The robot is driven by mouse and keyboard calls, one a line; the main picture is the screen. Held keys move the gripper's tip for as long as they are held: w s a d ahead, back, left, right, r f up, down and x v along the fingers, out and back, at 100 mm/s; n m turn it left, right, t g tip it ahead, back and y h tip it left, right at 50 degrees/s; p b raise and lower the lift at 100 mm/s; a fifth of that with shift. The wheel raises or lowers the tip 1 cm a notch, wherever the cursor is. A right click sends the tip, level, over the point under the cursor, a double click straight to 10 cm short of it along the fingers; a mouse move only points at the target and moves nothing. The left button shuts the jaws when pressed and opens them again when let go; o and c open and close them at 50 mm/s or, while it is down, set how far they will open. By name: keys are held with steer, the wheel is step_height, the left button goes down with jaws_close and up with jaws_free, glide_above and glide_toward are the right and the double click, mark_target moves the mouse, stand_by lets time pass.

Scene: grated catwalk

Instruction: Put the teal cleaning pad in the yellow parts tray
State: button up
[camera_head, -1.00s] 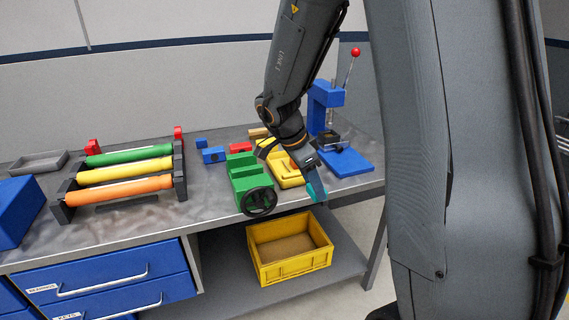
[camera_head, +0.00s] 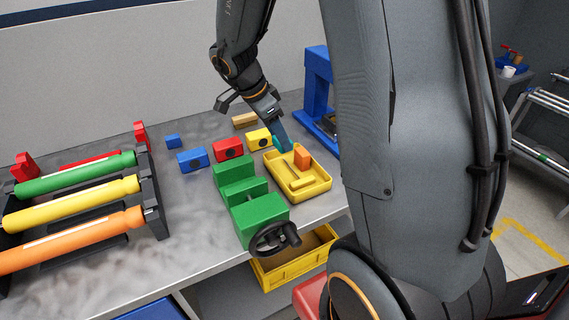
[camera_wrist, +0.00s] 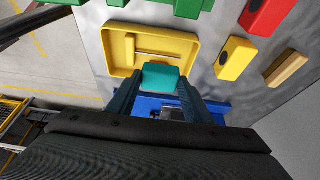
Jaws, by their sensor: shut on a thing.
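The teal cleaning pad (camera_wrist: 160,77) is between the two fingers of my gripper (camera_wrist: 157,92) in the wrist view, and the gripper is shut on it. In the head view the pad (camera_head: 279,142) shows as a small teal patch by my gripper (camera_head: 284,141), partly hidden by a finger. The yellow parts tray (camera_head: 318,188) lies on the bench. The pad overlaps the tray's back edge in the head view. In the wrist view it covers part of the tray's near rim (camera_wrist: 120,72). Its height above the tray is unclear.
An orange block (camera_head: 302,157) stands at the tray. A green vise (camera_head: 259,213) is left of it, with yellow (camera_head: 259,139), red (camera_head: 228,148) and blue (camera_head: 192,160) blocks behind. A blue press (camera_head: 318,92) stands behind right. A yellow crate (camera_head: 292,262) sits below the bench.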

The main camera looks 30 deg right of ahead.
step_height(320, 180, down, 10)
steer(key=shift+r, duration=0.15)
stand_by(0.3)
steer(key=shift+s, duration=0.1)
steer(key=o, duration=1.1)
